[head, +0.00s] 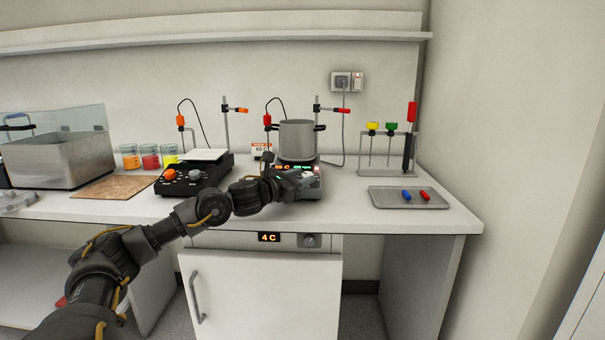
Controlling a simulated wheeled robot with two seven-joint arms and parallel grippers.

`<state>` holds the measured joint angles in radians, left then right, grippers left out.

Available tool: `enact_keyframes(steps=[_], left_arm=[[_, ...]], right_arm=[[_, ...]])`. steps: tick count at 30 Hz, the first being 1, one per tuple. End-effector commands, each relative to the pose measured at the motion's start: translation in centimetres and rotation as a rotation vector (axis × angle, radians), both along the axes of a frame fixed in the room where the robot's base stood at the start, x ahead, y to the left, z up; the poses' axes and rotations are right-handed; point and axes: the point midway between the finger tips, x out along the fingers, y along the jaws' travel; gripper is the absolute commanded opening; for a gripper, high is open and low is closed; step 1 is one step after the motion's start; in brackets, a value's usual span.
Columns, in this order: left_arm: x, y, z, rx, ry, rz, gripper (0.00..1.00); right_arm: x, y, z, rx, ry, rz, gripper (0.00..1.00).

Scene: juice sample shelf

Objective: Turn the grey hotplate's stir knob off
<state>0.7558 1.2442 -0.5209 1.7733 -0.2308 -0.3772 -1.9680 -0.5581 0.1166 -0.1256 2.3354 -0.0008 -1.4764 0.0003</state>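The grey hotplate (314,189) stands on the bench near the middle, with a steel pot (297,140) on top. Lit orange and green readouts show on its front. My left arm reaches in from the left, and my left gripper (298,184) is at the front of this hotplate, covering much of its face. The stir knob cannot be made out behind the gripper. Whether the gripper touches the knob, and whether its fingers are open or shut, I cannot tell. My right gripper is not in view.
A black hotplate (176,186) with an orange knob stands to the left. Three beakers (150,158) and a metal bath (58,162) are farther left. A grey tray (385,199) and a rack (366,153) are at the right. A cabinet door (262,290) is below.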

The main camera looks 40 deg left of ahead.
Motion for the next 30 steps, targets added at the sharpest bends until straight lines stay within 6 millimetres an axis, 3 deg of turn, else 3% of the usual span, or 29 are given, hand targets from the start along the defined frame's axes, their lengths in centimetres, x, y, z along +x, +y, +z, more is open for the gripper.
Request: enact_keyframes(steps=[4,13,21,30], left_arm=[[1.03,-0.13,0.04,0.000,0.000,-0.002,0.39],[1.21,-0.11,-0.02,0.001,0.000,-0.002,0.39],[1.18,-0.09,-0.03,0.001,0.000,-0.001,0.07],[1.14,-0.06,-0.14,-0.006,-0.007,0.028,0.07]], right_arm=[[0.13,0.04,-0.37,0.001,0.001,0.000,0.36],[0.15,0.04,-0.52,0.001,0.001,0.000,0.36],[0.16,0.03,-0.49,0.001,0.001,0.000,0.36],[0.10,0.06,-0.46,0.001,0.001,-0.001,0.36]])
